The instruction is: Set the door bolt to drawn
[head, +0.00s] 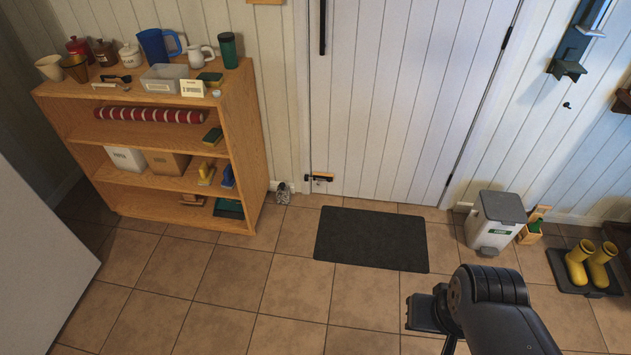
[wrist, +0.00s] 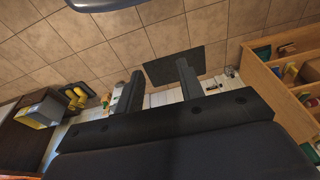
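In the head view my arm is at the lower right, over the floor, well away from the bolt. In the wrist view the bolt cannot be made out clearly beside the right finger.
A dark mat (head: 372,239) lies before the door. A wooden shelf (head: 240,130) with crockery and boxes stands left of it. A pedal bin (head: 493,220) and yellow boots (head: 590,262) on a tray stand at the right. The tiled floor between is mostly clear.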

